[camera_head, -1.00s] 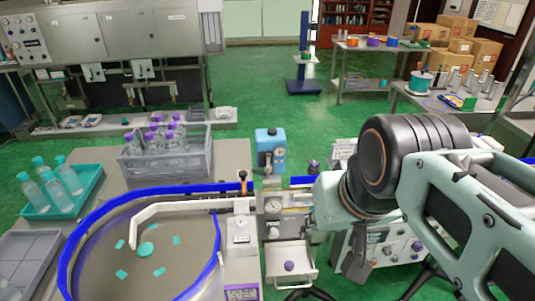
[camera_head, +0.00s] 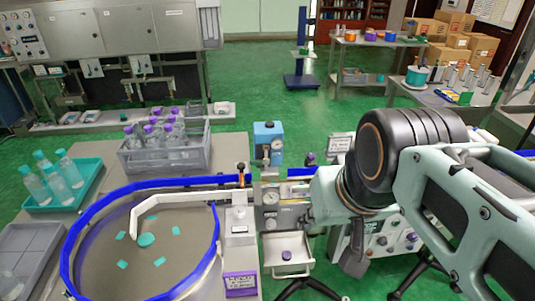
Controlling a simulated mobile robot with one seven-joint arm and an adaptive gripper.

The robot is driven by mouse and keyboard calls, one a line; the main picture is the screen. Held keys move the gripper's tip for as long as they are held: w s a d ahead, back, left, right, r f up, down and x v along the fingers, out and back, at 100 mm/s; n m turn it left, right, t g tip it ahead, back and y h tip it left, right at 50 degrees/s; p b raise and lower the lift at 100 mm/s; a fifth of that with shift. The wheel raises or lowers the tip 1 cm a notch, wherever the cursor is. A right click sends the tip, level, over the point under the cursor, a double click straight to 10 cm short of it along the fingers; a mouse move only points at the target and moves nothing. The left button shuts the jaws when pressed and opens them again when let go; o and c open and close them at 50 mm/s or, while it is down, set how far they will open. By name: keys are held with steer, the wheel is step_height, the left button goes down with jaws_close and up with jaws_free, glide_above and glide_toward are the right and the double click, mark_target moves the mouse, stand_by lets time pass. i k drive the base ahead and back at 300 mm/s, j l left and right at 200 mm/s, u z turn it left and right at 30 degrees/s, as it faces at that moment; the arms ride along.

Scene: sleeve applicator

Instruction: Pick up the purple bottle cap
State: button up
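A small purple cap (camera_head: 287,255) sits in the small white tray (camera_head: 289,265) at the front of the machine, at lower centre. Several clear bottles with purple tops (camera_head: 160,135) stand in a grey crate (camera_head: 138,163) on the table at left; those tops are separate from the lone cap. My gripper (camera_head: 352,262) shows as a dark shape below my arm, to the right of the tray and apart from the cap. Its fingertips are not clear, so I cannot tell how far they are open.
A round turntable with a blue rim (camera_head: 72,245) and teal pieces fills the lower left. A teal tray (camera_head: 85,188) of teal-topped bottles stands at left. A blue device (camera_head: 269,140) stands behind the tray. My arm covers much of the right side.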

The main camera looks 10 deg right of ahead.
mark_target(286, 255)
steer(key=k+l, duration=0.1)
steer(key=k, duration=0.15)
steer(key=i+l+u, duration=0.1)
steer(key=i+l, duration=0.5)
steer(key=l, duration=0.2)
steer(key=i+l+u, duration=0.15)
steer(key=l, duration=0.25)
steer(key=k+l+u, duration=0.25)
steer(key=l+u, duration=0.25)
steer(key=l, duration=0.15)
steer(key=i+j+z, duration=0.35)
steer(key=j+z, duration=0.15)
steer(key=j, duration=0.1)
